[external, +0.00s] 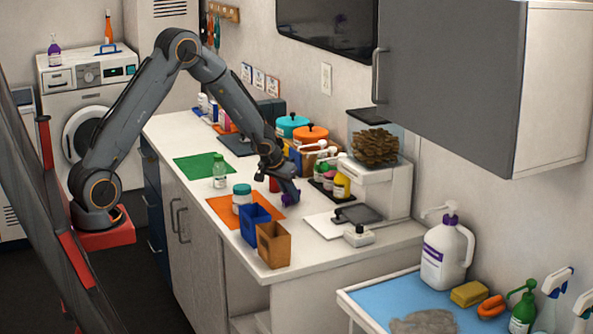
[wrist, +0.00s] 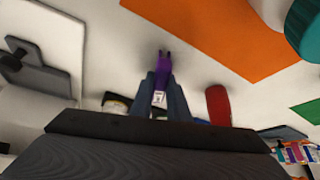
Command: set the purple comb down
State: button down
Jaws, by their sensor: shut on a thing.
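The purple comb (external: 291,199) is held between the fingers of my gripper (external: 287,186), low over the white counter. In the wrist view the comb (wrist: 161,70) sticks out past the fingertips (wrist: 162,92), with white counter behind it. The fingers are closed on it and hide part of it. I cannot tell whether the comb touches the counter. The orange mat (external: 222,206) lies just left of the comb in the external view; in the wrist view the mat (wrist: 215,35) lies beyond and to the right, apart from it.
A teal-lidded jar (external: 241,203), blue bin (external: 254,224) and brown bin (external: 273,246) stand near the front edge. A red object (wrist: 219,105) stands close beside my gripper. A scale-like device (external: 357,216) and several small bottles (external: 335,184) are to the right.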

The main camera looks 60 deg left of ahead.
jog(key=shift+f, duration=0.15)
jog(key=c, duration=1.7)
grip_release()
jog(key=shift+r, duration=0.4)
jog(key=v, duration=1.1)
jog(key=shift+s+d+r, duration=0.1)
jog(key=shift+s+r, duration=0.1)
jog(key=shift+r, duration=0.05)
jog(key=s+d+m+g+h+p, duration=0.1)
jog(key=s+d+m, duration=0.1)
jog(key=s+d, duration=0.5)
jog(key=s+d+m+h, duration=0.1)
jog(key=s+d, duration=0.4)
jog(key=s, duration=0.5)
jog(key=s+d+f+g, duration=0.1)
jog(key=s+f, duration=0.1)
jog(key=s, duration=0.1)
jog(key=s+d+f+m+g+b, duration=0.1)
jog(key=s+f, duration=0.1)
jog(key=s, duration=0.1)
jog(key=s+d+f+g, duration=0.1)
jog(key=s, duration=0.2)
jog(key=shift+s+f, duration=0.25)
jog(key=shift+f, duration=0.15)
